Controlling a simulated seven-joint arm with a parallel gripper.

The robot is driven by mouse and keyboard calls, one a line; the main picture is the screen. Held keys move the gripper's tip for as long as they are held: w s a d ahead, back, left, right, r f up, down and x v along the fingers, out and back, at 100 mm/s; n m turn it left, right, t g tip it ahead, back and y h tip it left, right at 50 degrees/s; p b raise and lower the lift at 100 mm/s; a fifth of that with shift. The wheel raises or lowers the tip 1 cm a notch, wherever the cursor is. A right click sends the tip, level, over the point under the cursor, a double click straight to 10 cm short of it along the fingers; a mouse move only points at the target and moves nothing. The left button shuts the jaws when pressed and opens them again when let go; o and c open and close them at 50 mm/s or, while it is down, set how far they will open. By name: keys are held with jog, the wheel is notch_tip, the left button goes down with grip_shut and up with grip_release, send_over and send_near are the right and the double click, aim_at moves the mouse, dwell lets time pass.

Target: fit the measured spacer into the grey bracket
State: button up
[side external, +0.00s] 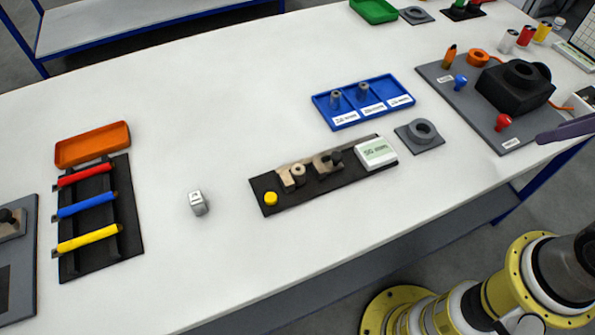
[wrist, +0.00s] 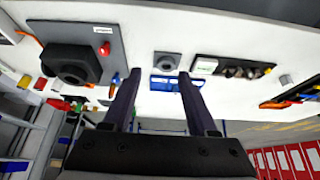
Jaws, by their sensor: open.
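A black gauge board (side external: 320,187) has a yellow button, tan blocks, a dark knob and a white display (side external: 376,153). A pale ring-like piece (side external: 298,170) sits at its tan blocks; I cannot tell whether it is the measured spacer. Grey cylinders (side external: 335,99) (side external: 363,91) stand in two compartments of the blue tray (side external: 346,122). A small grey piece (side external: 198,204), possibly the grey bracket, stands alone on the table. My gripper (wrist: 160,72) is open and empty, above the table; a finger (side external: 567,131) shows at the right edge of the side view, far from these things.
A grey plate with a ring (side external: 419,136) lies right of the gauge board. A grey board (side external: 482,120) carries a black housing (side external: 514,86) and coloured pegs. An orange tray (side external: 93,146) and a rack of coloured bars (side external: 90,205) stand left.

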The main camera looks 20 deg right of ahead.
jog(key=shift+o, duration=0.9)
